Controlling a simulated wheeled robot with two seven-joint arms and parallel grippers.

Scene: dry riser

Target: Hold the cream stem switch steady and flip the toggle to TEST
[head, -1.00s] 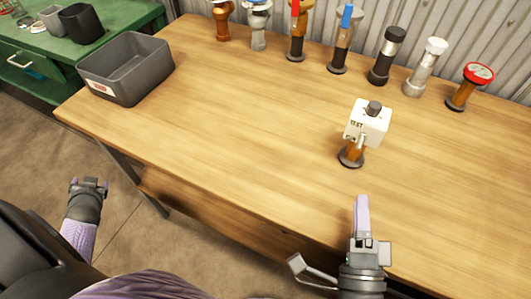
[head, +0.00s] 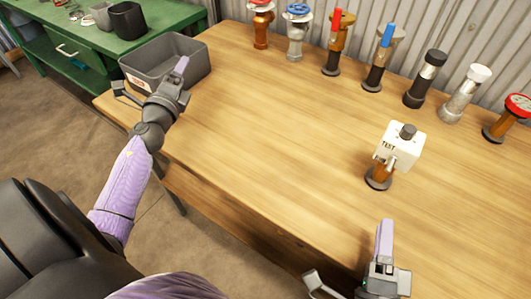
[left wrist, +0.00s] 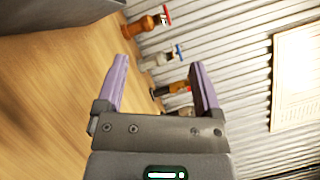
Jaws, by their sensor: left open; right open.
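The cream stem switch (head: 400,147) is a white box with a dark knob on top, standing on a short orange-brown stem with a dark round base. The word TEST shows on its left face, with a small toggle (head: 391,162) below it. My right gripper (head: 352,255) is open and empty at the table's front edge, nearer than the switch. My left gripper (head: 152,82) is open and empty near the grey bin at the table's left end. In the left wrist view its fingers (left wrist: 158,88) are spread with nothing held between them.
A grey bin (head: 196,72) stands at the table's back left. Several valves, among them a red-handled one (head: 334,45) and a blue-wheeled one (head: 297,28), line the back by the corrugated wall. The middle of the wooden table (head: 270,125) is clear. A green bench (head: 100,50) stands further left.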

